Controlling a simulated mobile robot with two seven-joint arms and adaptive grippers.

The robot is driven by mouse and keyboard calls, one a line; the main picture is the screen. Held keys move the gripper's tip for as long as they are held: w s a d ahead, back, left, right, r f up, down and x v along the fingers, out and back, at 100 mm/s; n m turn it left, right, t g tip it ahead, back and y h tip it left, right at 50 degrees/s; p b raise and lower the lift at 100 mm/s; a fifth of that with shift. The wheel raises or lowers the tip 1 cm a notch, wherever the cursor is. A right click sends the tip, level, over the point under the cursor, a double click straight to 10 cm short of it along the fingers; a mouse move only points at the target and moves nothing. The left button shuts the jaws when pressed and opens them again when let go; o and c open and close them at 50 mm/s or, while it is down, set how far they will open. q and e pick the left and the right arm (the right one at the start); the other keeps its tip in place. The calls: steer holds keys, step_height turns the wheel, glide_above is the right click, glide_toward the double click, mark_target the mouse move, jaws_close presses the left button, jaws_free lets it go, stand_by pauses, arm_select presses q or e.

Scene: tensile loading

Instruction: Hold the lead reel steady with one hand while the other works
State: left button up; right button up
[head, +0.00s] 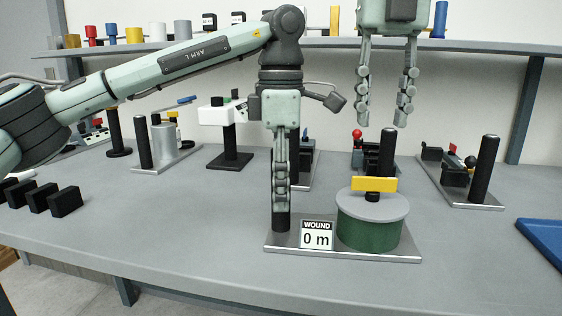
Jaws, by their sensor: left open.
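The lead reel appears to be the green drum (368,231) with a grey disc top and a yellow bar (374,184) across it. It stands on a metal base plate (285,247) with a sign (317,235) reading "WOUND 0 m". A black post (281,218) stands at the plate's left end. My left gripper (281,186) points down at this post, its fingers overlapping the post's upper part; I cannot tell whether they touch it. It is open, seen edge-on. My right gripper (386,122) hangs open and empty above and behind the reel, apart from it.
Several fixtures with black posts stand along the back, including one at the right (485,172). Black blocks (66,202) lie at the left and a blue tray (545,240) at the right edge. A shelf (225,43) runs behind. The front table is clear.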

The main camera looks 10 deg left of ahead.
arm_select(q)
steer(key=shift+f, duration=0.8)
steer(key=shift+c, duration=0.6)
jaws_close()
